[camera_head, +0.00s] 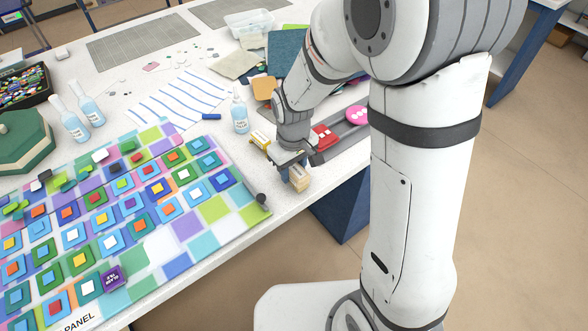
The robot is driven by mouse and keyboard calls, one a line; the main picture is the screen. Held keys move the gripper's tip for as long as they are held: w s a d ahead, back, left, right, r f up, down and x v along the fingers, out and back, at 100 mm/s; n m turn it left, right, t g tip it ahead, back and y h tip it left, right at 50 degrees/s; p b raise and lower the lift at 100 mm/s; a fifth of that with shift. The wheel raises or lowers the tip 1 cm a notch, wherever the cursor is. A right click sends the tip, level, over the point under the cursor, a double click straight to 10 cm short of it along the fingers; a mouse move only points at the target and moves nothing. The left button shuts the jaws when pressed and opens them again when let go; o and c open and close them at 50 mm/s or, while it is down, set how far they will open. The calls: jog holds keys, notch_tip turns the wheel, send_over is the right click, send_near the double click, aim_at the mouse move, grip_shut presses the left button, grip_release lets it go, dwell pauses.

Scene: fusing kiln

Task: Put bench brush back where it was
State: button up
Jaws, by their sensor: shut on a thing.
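My gripper (293,160) is low at the table's right front edge, pointing down, and partly hidden behind my own wrist. It is shut on a small tan, wood-coloured block-like thing (299,178), which looks like the bench brush. The brush's bristles cannot be made out, and I cannot tell whether it touches the table top.
A yellow item (260,140) lies just left of the gripper. A grey tray (345,145) with a red item (324,137) and a pink round item (356,114) is at the right. A clear bottle (240,112) stands behind. The mosaic panel (215,208) fills the left front.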

jog(key=shift+f, duration=0.5)
jog(key=shift+f, duration=0.15)
jog(key=o, duration=1)
jog(key=shift+o, duration=0.2)
